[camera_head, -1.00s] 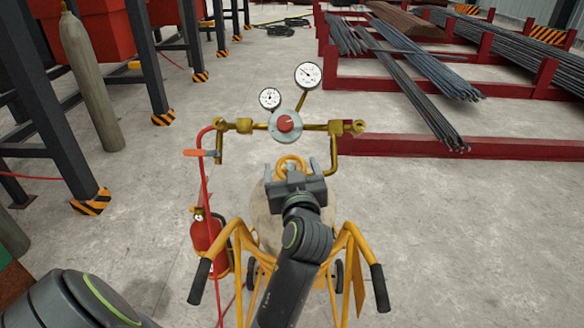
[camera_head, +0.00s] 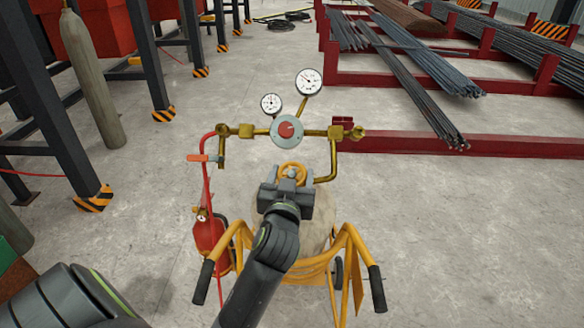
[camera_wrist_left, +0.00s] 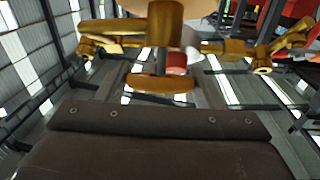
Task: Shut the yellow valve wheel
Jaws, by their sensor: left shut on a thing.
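The yellow valve wheel (camera_head: 292,170) sits at the top of the gas cylinder on the cart, below the regulator. My left gripper (camera_head: 289,181) is shut on the valve wheel, and its body hides the wheel's near side. In the left wrist view the wheel (camera_wrist_left: 160,84) shows nearly edge-on between the two fingers, with a brass valve body (camera_wrist_left: 163,22) beyond it. My right gripper is in neither view.
A regulator with a red knob (camera_head: 287,129), brass pipes and two gauges (camera_head: 309,81) stands just beyond the wheel. A red hose (camera_head: 206,185) hangs at left. The cart's yellow handles (camera_head: 358,255) flank my arm. Rebar racks (camera_head: 460,146) lie at back right.

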